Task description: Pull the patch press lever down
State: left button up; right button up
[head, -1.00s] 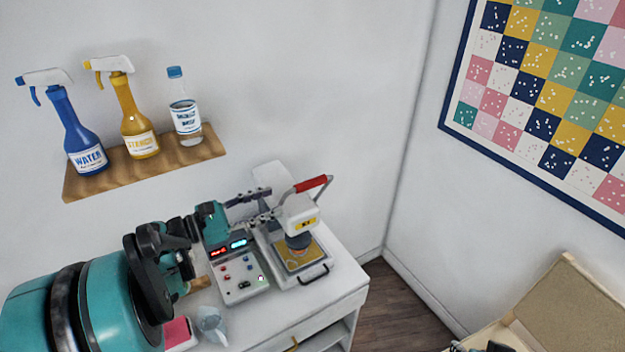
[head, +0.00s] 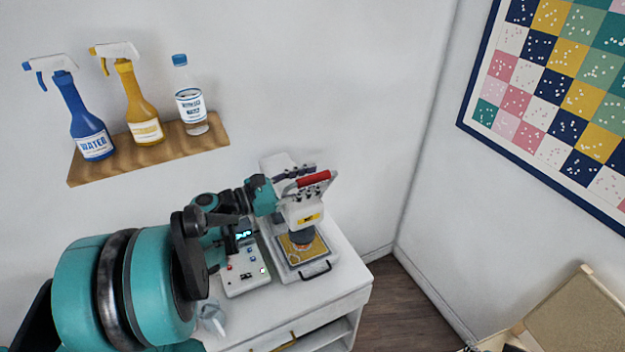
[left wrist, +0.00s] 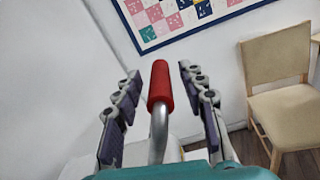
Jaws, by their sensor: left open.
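The patch press (head: 302,214) stands on the white cabinet with its lever raised. The lever's red grip (head: 313,180) sticks out at the top of the press head. My left gripper (head: 316,178) is open, with one finger on each side of the red grip. In the left wrist view the red grip (left wrist: 160,86) stands between the two open fingers (left wrist: 158,88), with visible gaps on both sides. The grey lever rod runs down toward the palm. Small dark parts at the head view's bottom right edge may belong to my right gripper; its jaws cannot be made out.
A control box (head: 243,270) with buttons and a lit display sits left of the press on the white cabinet (head: 340,285). A wooden shelf (head: 150,160) with several bottles hangs above. A quilt (head: 560,90) hangs on the right wall. A chair (left wrist: 280,65) stands right.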

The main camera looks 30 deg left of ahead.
pick_arm(q)
jog(key=shift+w+d, duration=0.1)
jog(key=shift+w, duration=0.05)
jog(key=shift+c, duration=0.4)
grip_shut()
